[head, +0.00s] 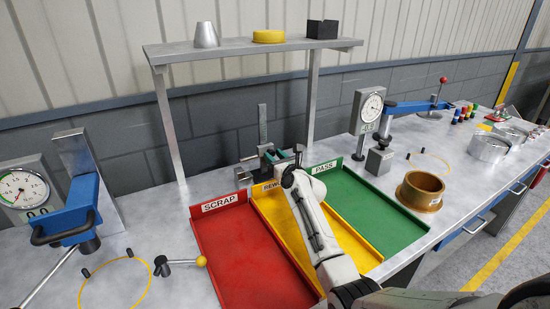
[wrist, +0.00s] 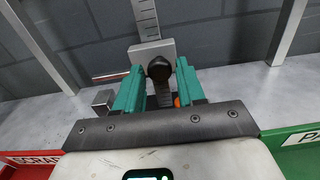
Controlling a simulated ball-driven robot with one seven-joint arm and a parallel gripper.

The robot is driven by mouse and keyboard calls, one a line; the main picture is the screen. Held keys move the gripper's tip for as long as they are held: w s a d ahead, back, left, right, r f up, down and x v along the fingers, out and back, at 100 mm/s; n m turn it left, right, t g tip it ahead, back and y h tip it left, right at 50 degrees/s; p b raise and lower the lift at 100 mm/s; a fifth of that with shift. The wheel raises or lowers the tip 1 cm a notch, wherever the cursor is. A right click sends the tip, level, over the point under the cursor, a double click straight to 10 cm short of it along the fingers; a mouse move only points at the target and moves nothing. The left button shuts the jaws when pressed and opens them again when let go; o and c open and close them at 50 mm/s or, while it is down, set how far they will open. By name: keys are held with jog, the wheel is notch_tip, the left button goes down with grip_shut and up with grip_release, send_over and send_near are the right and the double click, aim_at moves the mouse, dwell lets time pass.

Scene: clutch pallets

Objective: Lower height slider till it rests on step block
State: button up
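The height slider is a grey block (wrist: 152,52) on an upright graduated scale (wrist: 146,18), with a dark round knob (wrist: 158,68) facing me. The scale also shows in the head view (head: 262,120) behind the trays. My gripper (wrist: 159,75) has its teal fingers on both sides of the knob, very close to it; whether both touch it is unclear. My gripper also shows in the head view (head: 272,158). A small grey block (wrist: 103,101), which looks like the step block, sits on the bench left of the fingers. The fingers hide the scale's foot and the space below the slider.
Red SCRAP (head: 245,255), yellow rework (head: 350,245) and green PASS (head: 385,218) trays lie in front of the scale. A shelf (head: 230,47) on posts stands above. A thin rod (wrist: 110,76) juts left near the slider. Dial gauges (head: 25,190) (head: 372,107) stand either side.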

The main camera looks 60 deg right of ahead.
grip_shut()
jog(key=shift+f+b, duration=1.35)
jog(key=shift+f, duration=0.4)
jog(key=shift+o, duration=1.6)
grip_release()
jog(key=v, duration=1.1)
jog(key=shift+p, duration=0.4)
jog(key=shift+d, duration=0.1)
